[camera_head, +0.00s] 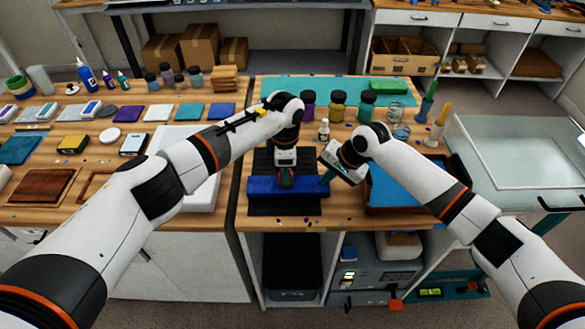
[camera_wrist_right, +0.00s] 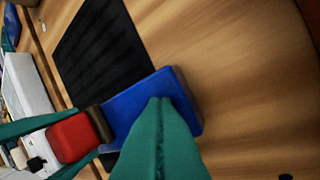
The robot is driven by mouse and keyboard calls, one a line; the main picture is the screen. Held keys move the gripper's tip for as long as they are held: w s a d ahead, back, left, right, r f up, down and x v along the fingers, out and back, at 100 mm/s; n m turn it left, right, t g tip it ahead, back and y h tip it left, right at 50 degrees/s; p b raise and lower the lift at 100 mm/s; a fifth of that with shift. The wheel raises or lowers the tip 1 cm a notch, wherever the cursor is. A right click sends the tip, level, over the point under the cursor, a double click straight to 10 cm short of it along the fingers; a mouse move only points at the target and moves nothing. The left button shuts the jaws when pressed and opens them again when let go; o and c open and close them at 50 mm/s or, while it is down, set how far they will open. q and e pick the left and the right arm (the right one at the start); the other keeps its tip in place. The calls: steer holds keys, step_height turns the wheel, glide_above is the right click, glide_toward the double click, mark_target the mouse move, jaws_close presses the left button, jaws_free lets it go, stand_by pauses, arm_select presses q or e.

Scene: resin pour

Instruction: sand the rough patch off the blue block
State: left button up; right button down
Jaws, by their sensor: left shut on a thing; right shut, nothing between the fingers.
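The blue block (camera_head: 312,187) lies lengthwise on a black mat (camera_head: 284,210) at the front of the right table. It also shows in the right wrist view (camera_wrist_right: 128,104). My left gripper (camera_head: 286,180) is over the middle of the block, shut on a red sanding block (camera_wrist_right: 72,138) with a brown face. That brown face is against or very close to the blue block. My right gripper (camera_head: 327,178) is shut and empty at the blue block's right end; its teal fingers (camera_wrist_right: 160,115) cover part of the block. I cannot make out a rough patch.
Dark jars (camera_head: 338,106) and a small white bottle (camera_head: 323,130) stand behind. A white tray (camera_head: 205,192) lies on the left table, across a gap. The table's front edge is close to the mat.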

arm_select(q)
steer(key=shift+d, duration=2.05)
step_height(320, 180, up, 6)
